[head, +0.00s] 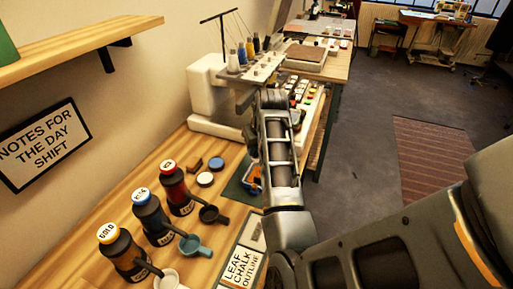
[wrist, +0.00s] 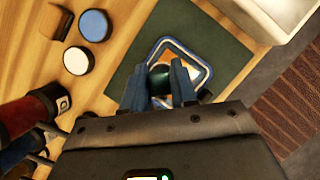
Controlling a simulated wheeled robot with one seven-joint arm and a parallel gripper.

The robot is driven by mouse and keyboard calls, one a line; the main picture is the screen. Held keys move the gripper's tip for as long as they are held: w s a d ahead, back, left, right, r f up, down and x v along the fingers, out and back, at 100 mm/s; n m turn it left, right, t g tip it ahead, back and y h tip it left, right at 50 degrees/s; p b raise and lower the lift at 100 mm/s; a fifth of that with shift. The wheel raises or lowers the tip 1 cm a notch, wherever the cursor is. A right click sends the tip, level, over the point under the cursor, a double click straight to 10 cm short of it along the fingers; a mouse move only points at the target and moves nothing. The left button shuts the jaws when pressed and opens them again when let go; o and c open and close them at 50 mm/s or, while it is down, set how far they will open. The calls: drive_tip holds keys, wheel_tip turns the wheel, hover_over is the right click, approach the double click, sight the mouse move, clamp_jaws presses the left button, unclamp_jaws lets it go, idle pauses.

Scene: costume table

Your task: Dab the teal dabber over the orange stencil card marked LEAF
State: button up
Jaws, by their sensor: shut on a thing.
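My gripper (wrist: 158,82) is shut on the dark teal dabber (wrist: 159,72), which shows as a rounded shape between the fingers in the wrist view. Under it is the orange stencil card (wrist: 174,49), inside a blue and white rounded frame on a dark green mat (wrist: 122,65). The fingers and dabber hide much of the card, so its marking cannot be read. I cannot tell whether the dabber touches it. In the head view, my arm covers most of the mat (head: 233,187), and only a bit of orange and blue shows beside it.
Bottles with gold (head: 122,252), blue (head: 153,218) and red (head: 176,188) caps stand left with small cups. Blue (head: 216,163) and white (head: 205,179) round pieces lie near the mat. A sewing machine (head: 213,92) stands behind. A "LEAF CHALK OUTLINE" sign (head: 240,268) lies in front.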

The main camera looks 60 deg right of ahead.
drive_tip(key=shift+s+a+f+b, duration=0.2)
drive_tip(key=shift+f+b, duration=0.55)
drive_tip(key=shift+f, duration=0.25)
drive_tip(key=shift+s+a+f+b, duration=0.2)
drive_tip(key=shift+f+b, duration=0.5)
drive_tip(key=shift+f, duration=0.25)
drive_tip(key=shift+s+a+f+b, duration=0.1)
drive_tip(key=shift+a+f+b, duration=0.1)
drive_tip(key=shift+f+b, duration=0.7)
drive_tip(key=shift+f, duration=0.7)
drive_tip(key=shift+r+p, duration=2.4)
drive_tip(key=shift+r, duration=1.2)
drive_tip(key=shift+f, duration=0.1)
drive_tip(key=shift+s+d+f+b, duration=0.1)
drive_tip(key=shift+s+f+b, duration=0.15)
drive_tip(key=shift+f+b, duration=0.65)
drive_tip(key=shift+s+a+f+b, duration=0.1)
drive_tip(key=shift+s+f+b, duration=0.15)
drive_tip(key=shift+f+b, duration=0.65)
drive_tip(key=shift+s+d+f+b, duration=0.1)
drive_tip(key=shift+s+f+b, duration=0.15)
drive_tip(key=shift+f+b, duration=0.6)
